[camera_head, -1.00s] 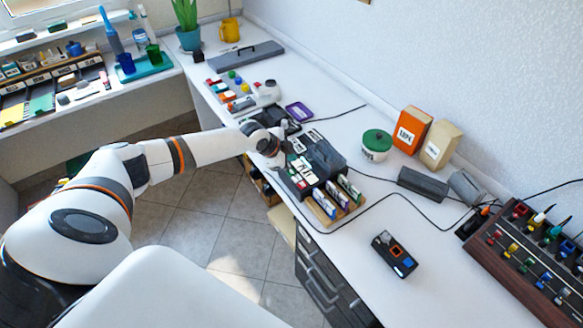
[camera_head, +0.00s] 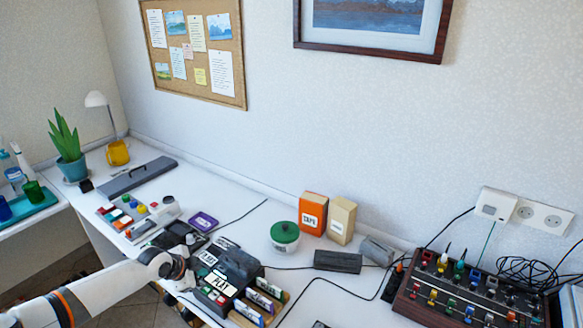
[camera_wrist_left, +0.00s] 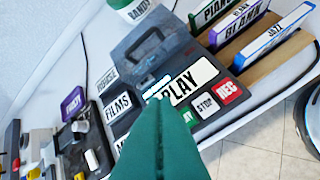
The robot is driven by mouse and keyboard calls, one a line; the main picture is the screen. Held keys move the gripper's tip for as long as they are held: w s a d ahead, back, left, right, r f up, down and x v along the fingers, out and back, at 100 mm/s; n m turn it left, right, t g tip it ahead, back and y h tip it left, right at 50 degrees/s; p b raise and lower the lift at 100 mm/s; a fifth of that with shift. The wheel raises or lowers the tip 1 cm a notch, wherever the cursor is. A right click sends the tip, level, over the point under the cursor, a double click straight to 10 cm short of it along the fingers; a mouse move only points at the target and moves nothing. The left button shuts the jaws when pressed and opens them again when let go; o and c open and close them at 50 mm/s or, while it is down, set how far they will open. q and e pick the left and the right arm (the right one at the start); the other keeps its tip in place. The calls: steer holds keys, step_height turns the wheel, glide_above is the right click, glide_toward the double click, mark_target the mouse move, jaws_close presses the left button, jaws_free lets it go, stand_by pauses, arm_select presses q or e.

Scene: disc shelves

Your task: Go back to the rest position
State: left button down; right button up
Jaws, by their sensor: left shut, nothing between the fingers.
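My left arm comes in from the lower left in the head view, with its wrist (camera_head: 160,264) at the front edge of the desk, beside a dark player. In the left wrist view my left gripper (camera_wrist_left: 163,80) shows as green fingers, closed together and empty. STOP and red REC keys are beside the PLAY key. The player also shows in the head view (camera_head: 240,264). My right gripper is not in view.
A rack of cassette-like cases (camera_head: 266,297) stands beside the player. Behind are a green-lidded tub (camera_head: 285,236), an orange box (camera_head: 312,213) and a tan box (camera_head: 341,220). A switch panel (camera_head: 460,292) is at right. Cables cross the desk.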

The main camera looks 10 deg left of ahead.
arm_select(q)
steer(key=s+d+f+g+h, duration=0.15)
steer(key=s+d, duration=0.25)
steer(key=d, duration=0.4)
steer(key=s+d+f+g+h, duration=0.1)
steer(key=s+d+f, duration=0.2)
steer(key=s+d, duration=0.3)
steer(key=s+d+r+n, duration=0.2)
steer(key=s+d, duration=0.8)
steer(key=d, duration=0.1)
steer(key=s+a+r+n+g+y, duration=0.1)
steer(key=s+a+r+n+y, duration=0.2)
steer(key=s, duration=0.4)
steer(key=s+a+r+n+y, duration=0.1)
steer(key=s+a+r+n, duration=0.3)
steer(key=s, duration=0.3)
step_height(320, 180, down, 30)
steer(key=s+a+r+n+g, duration=0.1)
steer(key=s+g, duration=0.1)
steer(key=s+a+f, duration=0.2)
steer(key=s+f, duration=1.3)
steer(key=s, duration=0.1)
steer(key=shift+a+f+g+b, duration=0.2)
steer(key=shift+a+g+b, duration=0.15)
steer(key=shift+a+b, duration=0.1)
